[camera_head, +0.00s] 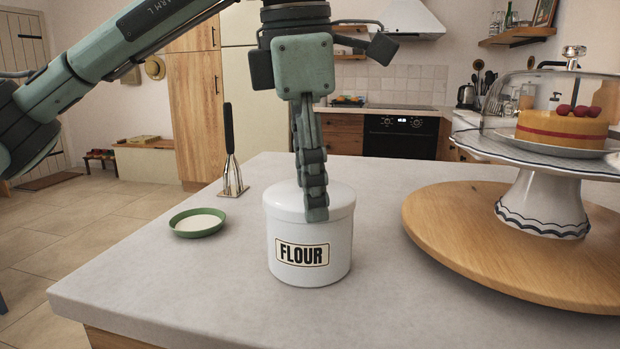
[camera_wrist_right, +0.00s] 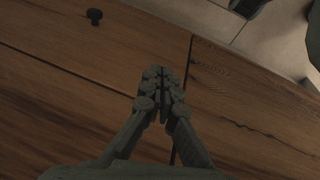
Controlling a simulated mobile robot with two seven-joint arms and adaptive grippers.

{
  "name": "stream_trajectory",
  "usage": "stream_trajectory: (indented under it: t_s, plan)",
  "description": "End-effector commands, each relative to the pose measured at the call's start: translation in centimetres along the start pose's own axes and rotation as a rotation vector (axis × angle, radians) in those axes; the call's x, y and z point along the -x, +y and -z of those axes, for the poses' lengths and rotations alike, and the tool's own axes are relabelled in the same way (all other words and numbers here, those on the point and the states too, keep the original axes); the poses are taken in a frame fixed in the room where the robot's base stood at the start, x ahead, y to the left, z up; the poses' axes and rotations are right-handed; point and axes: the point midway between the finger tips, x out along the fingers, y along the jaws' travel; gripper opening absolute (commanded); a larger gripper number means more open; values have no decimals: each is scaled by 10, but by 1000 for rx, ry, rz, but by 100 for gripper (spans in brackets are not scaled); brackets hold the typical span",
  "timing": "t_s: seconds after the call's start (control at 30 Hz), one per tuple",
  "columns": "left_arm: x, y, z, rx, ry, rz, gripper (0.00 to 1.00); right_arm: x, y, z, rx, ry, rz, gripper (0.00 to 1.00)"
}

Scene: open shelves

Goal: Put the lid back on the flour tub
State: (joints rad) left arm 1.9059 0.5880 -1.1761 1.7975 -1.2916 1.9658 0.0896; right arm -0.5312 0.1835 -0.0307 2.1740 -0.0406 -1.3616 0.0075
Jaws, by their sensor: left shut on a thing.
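The white flour tub (camera_head: 338,265) with its FLOUR label stands upright on the grey counter, in the middle of the head view. The white lid (camera_head: 283,203) sits level over the tub's mouth, with no gap that I can see. My left gripper (camera_head: 316,212) points straight down over the lid and is shut on it. Its fingers hide the spot where they grip. My right gripper (camera_wrist_right: 160,88) shows in the right wrist view, its fingers together and nothing between them, in front of brown wood boards.
A green dish (camera_head: 198,223) with white contents and an upright black-handled utensil (camera_head: 231,165) stand left of the tub. A round wooden board (camera_head: 440,235) bears a cake stand (camera_head: 542,205) at right. The counter (camera_head: 180,290) is clear in front. A dark knob (camera_wrist_right: 95,16) is on the wood.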

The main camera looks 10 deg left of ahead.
Motion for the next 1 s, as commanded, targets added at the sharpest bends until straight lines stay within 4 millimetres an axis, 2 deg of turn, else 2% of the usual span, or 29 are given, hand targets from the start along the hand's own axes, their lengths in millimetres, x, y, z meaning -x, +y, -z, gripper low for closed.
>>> stream_trajectory:
  t_s: [0.07, 0.1, 0.3, 0.53, 0.67, 1.0]
  plan:
    - [0, 0, 0, 0, 0, 0, 30, 0, 0, 0, 0, 0, 0, 0]
    - [0, 0, 0, 0, 0, 0, 60, 0, 0, 0, 0, 0, 0, 0]
    - [0, 0, 0, 1, 0, -1, 83, 0, 0, 0, 0, 0, 0, 0]
    - [0, 0, 0, 1, 0, 0, 84, 0, 0, 0, 0, 0, 0, 0]
    - [0, 0, 0, 1, 0, 0, 100, 0, 0, 0, 0, 0, 0, 0]
    - [1, 0, 0, 1, 0, 0, 100, 1, -1, -1, -1, -1, 3, 0]
